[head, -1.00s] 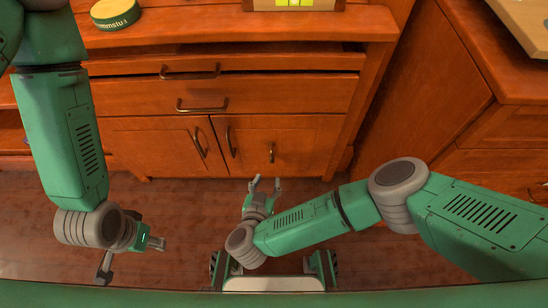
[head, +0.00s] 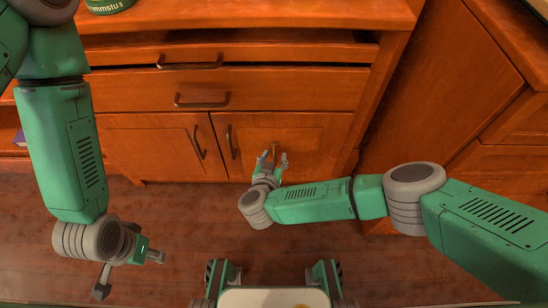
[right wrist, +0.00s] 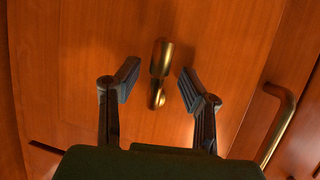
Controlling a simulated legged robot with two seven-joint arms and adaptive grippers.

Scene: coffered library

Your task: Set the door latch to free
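The door latch (head: 276,148) is a small brass turn handle on the right-hand door of the cabinet (head: 312,132). In the right wrist view the latch (right wrist: 161,58) has a thick bar at the top and a rounded knob below it. My right gripper (head: 273,158) is open in front of that door, close to the latch. In the right wrist view its fingers (right wrist: 159,76) stand on either side of the latch, with gaps and no visible contact. My left gripper (head: 129,272) is open and empty above the floor at the left.
A curved door handle (right wrist: 280,125) is right of the latch in the wrist view. Drawers with dark handles (head: 190,62) are above the doors. A green tin (head: 108,5) stands on the cabinet top. Another wooden cabinet (head: 440,90) stands at the right. The floor (head: 180,215) between my arms is clear.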

